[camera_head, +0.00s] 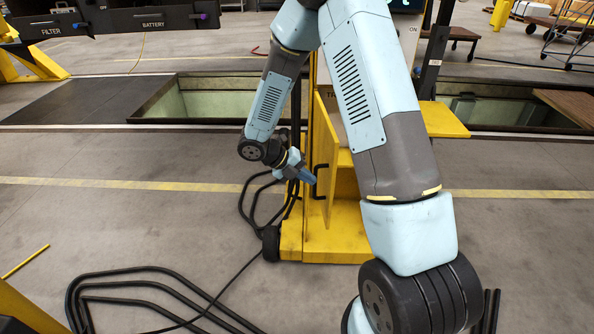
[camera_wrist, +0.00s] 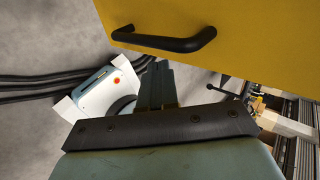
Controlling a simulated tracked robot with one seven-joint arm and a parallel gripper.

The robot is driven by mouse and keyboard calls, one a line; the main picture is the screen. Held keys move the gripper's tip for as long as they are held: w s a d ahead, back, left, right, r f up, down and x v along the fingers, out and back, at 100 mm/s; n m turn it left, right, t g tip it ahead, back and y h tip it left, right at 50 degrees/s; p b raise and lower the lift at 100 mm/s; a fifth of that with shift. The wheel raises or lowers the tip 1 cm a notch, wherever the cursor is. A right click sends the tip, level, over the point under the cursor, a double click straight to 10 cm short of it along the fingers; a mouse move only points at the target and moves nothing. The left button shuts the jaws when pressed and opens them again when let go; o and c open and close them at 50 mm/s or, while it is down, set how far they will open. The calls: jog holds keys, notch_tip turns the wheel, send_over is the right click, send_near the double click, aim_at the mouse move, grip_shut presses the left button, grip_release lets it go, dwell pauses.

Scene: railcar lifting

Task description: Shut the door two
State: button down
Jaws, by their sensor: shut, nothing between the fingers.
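A yellow cabinet (camera_head: 345,218) stands beyond my arm, its front partly hidden by the arm. A yellow door (camera_head: 327,135) on its left side stands open and carries a black bar handle (camera_head: 318,182). No number is readable on the door. My gripper (camera_head: 309,178) is shut and empty, just left of the handle. In the wrist view the yellow door (camera_wrist: 255,45) fills the top right, with the black handle (camera_wrist: 165,42) above the gripper fingers (camera_wrist: 158,68). I cannot tell whether the fingers touch the door.
Black cables (camera_head: 150,285) lie on the floor at the lower left. A yellow shelf (camera_head: 440,119) juts out to the right. Open floor pits (camera_head: 210,100) lie behind. A dark rack (camera_head: 110,20) with labelled bays is at the top left. The left floor is mostly clear.

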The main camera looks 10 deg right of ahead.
aim_at(329, 182)
jog(key=shift+s+d+r, duration=0.1)
jog(key=shift+s+d, duration=0.05)
jog(key=shift+d, duration=0.8)
jog(key=shift+s+d, duration=0.1)
jog(key=shift+d, duration=0.8)
